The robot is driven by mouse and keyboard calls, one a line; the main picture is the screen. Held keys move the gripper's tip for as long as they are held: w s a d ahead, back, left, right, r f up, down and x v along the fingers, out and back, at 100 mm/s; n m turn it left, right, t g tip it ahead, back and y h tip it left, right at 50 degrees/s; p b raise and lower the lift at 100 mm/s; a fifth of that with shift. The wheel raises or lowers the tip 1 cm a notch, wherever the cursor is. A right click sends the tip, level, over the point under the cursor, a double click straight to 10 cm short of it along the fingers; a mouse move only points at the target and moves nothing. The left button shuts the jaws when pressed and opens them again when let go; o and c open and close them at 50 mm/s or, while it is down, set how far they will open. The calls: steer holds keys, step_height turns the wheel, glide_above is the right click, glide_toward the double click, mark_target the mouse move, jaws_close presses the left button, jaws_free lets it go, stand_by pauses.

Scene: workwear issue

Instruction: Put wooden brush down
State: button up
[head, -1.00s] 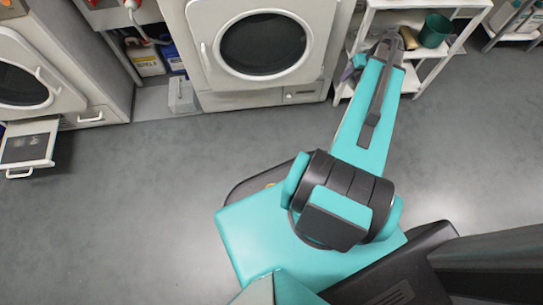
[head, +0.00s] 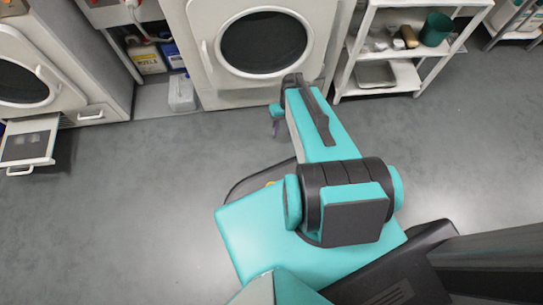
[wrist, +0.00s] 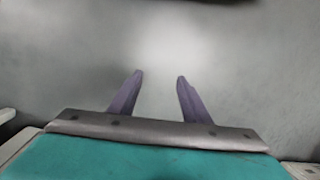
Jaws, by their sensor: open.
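My gripper (wrist: 160,76) is open in the wrist view, with its two purple fingers apart and nothing between them. In the head view my gripper (head: 275,128) hangs over the floor in front of the middle washing machine, mostly hidden by my arm. I cannot make out the wooden brush for certain. A small tan-brown object (head: 410,37) lies on the upper board of the white shelf, beside the green bucket; it is too small to tell whether it is the brush.
The white shelf (head: 345,76) stands at the back right, holding a green bucket (head: 435,29), small pale items (head: 380,41) and, lower down, a grey tray (head: 376,74). A washing machine (head: 212,78) stands left of it. An open drawer (head: 27,146) juts out at left. The floor (head: 130,215) is clear.

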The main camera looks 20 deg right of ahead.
steer(key=s+a+f+g, duration=0.1)
steer(key=s+a, duration=0.2)
steer(key=s+a+f+n+h, duration=0.1)
steer(key=s+a, duration=0.3)
steer(key=s+a+f+g+h, duration=0.1)
steer(key=s+a+f, duration=0.1)
steer(key=s+a, duration=0.1)
steer(key=shift+s+a+g, duration=0.3)
steer(key=shift+s+a, duration=0.05)
steer(key=shift+s, duration=0.35)
steer(key=shift+s+a+f, duration=0.1)
steer(key=shift+s+a, duration=0.15)
steer(key=shift+s, duration=0.3)
